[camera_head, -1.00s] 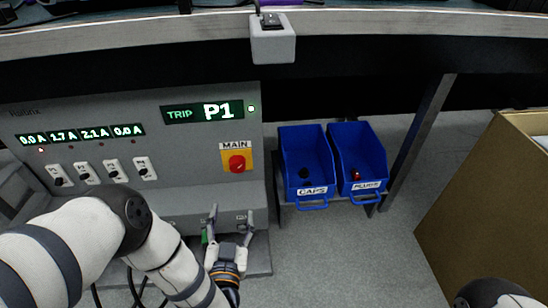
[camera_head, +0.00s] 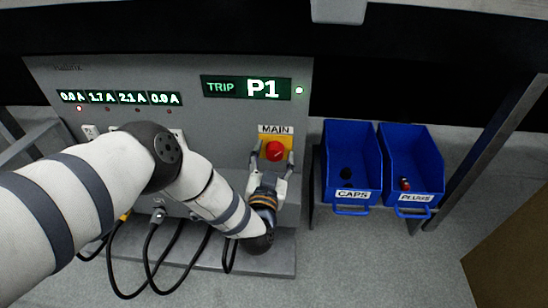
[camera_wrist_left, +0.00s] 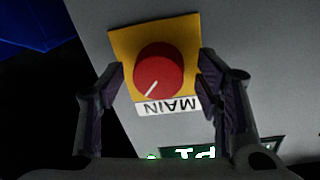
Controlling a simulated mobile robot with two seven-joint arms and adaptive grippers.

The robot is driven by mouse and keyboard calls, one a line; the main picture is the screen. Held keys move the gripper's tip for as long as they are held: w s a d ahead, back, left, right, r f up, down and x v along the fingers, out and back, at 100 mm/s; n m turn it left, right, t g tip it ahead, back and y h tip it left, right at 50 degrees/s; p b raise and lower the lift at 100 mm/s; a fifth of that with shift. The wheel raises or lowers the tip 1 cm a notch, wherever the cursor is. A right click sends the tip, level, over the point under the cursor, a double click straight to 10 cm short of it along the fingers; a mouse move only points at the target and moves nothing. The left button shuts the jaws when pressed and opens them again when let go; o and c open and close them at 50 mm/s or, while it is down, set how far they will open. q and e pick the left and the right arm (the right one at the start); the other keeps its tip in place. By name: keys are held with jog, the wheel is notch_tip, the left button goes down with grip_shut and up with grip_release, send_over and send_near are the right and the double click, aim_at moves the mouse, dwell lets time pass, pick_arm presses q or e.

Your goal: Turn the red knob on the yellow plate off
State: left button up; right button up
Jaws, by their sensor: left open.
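The red knob (camera_head: 274,151) sits on the yellow plate (camera_head: 263,151) under the "MAIN" label on the grey panel. My left gripper (camera_head: 271,162) is open just in front of it, fingers pointing at the panel. In the left wrist view the knob (camera_wrist_left: 159,71) lies between the open fingers (camera_wrist_left: 160,78), with a visible gap at each side. Its white pointer line slants toward the lower left in that upside-down view. The yellow plate (camera_wrist_left: 120,40) shows around it. My right gripper is out of view.
Small current displays (camera_head: 120,98) are at left. Blue bins marked CAPS (camera_head: 350,135) and PLUGS (camera_head: 410,140) stand right of the panel. Black cables (camera_head: 150,270) hang below. A cardboard box (camera_head: 515,255) is lower right.

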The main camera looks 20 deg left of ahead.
pick_arm(q)
jog(key=c, duration=1.2)
jog(key=shift+o, duration=0.2)
jog(key=shift+n, duration=0.4)
jog(key=n, duration=0.4)
jog(key=shift+p, duration=0.3)
jog(key=n, duration=0.4)
jog(key=shift+f+n+t, duration=0.15)
jog(key=shift+n+t, duration=0.15)
jog(key=n+y, duration=0.1)
jog(key=n, duration=0.3)
jog(key=shift+n, duration=0.4)
jog(key=shift+d+n, duration=0.1)
jog(key=shift+n, duration=2.3)
